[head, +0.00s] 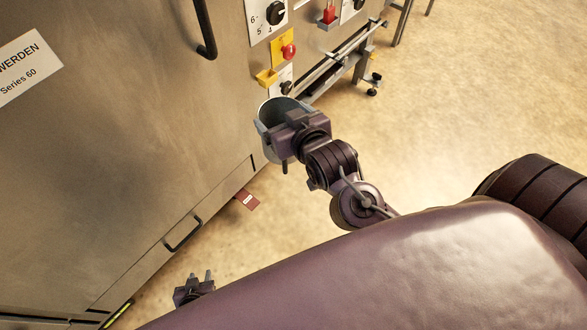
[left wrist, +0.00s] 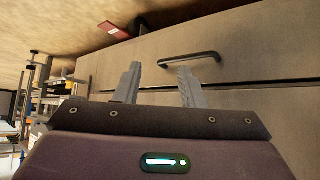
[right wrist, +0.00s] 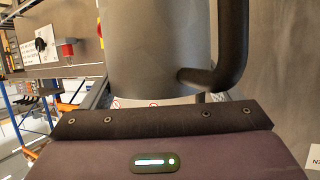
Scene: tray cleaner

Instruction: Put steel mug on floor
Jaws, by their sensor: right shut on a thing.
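The steel mug (head: 279,110) is a grey cylinder with a dark handle, held beside the machine's front. Its open top faces up toward the head camera. My right gripper (head: 277,130) is shut on it; the mug's body also fills the upper middle of the right wrist view (right wrist: 150,50), with the handle at its right. The fingertips are mostly hidden there. My left gripper (head: 209,275) is low near the machine's base. In the left wrist view its two fingers (left wrist: 160,85) stand apart with nothing between them. The beige floor (head: 465,100) lies below.
The large steel machine (head: 120,140) fills the left, with a black handle, a lower handle (head: 184,234) and control knobs close to the mug. A red tag (head: 246,199) sticks out at its base. A metal stand (head: 360,65) is behind. Floor to the right is clear.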

